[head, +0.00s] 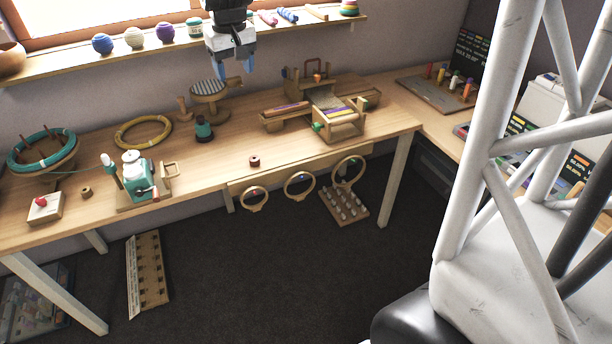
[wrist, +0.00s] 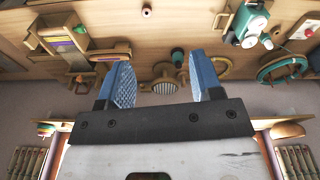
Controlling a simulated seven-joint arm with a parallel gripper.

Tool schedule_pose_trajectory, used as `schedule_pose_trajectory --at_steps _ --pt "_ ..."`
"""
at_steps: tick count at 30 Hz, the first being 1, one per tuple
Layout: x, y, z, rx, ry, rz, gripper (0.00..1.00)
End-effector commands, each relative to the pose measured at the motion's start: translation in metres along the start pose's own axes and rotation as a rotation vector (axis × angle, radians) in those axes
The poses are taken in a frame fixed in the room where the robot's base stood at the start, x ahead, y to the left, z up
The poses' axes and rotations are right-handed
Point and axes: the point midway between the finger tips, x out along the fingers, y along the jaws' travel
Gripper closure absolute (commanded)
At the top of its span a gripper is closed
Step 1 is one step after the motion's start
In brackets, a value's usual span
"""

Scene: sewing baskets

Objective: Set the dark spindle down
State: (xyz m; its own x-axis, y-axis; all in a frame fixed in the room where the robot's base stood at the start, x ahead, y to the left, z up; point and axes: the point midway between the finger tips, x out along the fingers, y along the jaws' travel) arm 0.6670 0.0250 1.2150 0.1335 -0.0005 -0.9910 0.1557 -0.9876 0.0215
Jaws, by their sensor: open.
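A small dark red spool (head: 254,161) stands upright near the front edge of the wooden table; it also shows at the top of the wrist view (wrist: 147,10). A dark green spool-shaped piece (head: 204,130) stands farther back, left of the table's middle, and shows in the wrist view (wrist: 178,57). I cannot tell for sure which is the dark spindle. My gripper (head: 234,70) is open, its blue fingers apart with nothing between them. It is high above the back of the table, apart from both pieces; the fingers also show in the wrist view (wrist: 160,62).
A striped round cushion on a stand (head: 209,88) is below and left of my gripper. A wooden loom-like box (head: 338,122) stands to the right, and a teal winding machine (head: 136,175) to the left. A shelf (head: 75,66) runs along the wall. Bare tabletop surrounds the red spool.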

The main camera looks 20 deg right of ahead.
Motion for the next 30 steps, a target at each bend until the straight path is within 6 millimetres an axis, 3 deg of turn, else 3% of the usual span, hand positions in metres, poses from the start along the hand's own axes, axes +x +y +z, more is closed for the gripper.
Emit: schedule_pose_trajectory --at_steps 14,30 --pt "-0.016 -0.006 0.128 0.061 0.035 0.007 0.40" --pt "0.000 -0.018 0.268 0.130 0.072 0.013 0.40"
